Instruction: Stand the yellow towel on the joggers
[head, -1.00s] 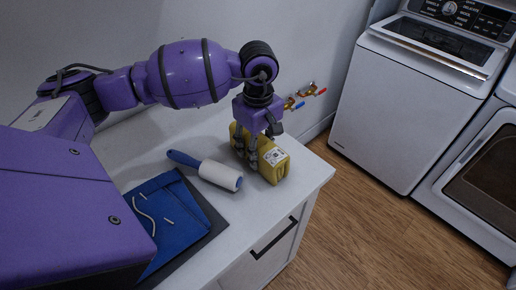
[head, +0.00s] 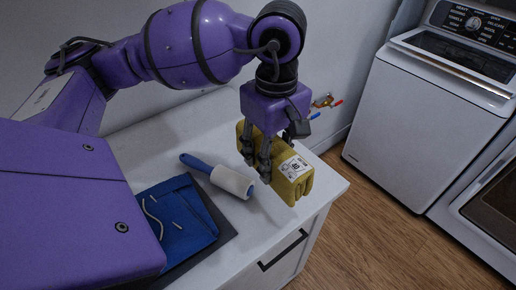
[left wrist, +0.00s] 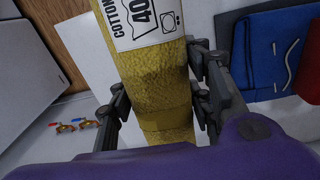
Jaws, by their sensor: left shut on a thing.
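The yellow towel (head: 272,158) is a folded block with a white care label and lies over the right part of the white counter. My left gripper (head: 257,164) is shut on it, with fingers on both sides. The towel also shows between the fingers in the left wrist view (left wrist: 165,88). It looks slightly raised off the counter, but its underside is hidden. The joggers (head: 178,222) are a folded blue cloth with a pale drawstring, lying flat to the left; they also show in the left wrist view (left wrist: 266,50). My right gripper is out of view.
A lint roller (head: 218,176) with a blue handle lies between the joggers and the towel. A dark flat piece (head: 217,226) lies under the joggers. A white washer (head: 415,130) stands beyond the wood floor. Taps (head: 322,101) are on the wall behind.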

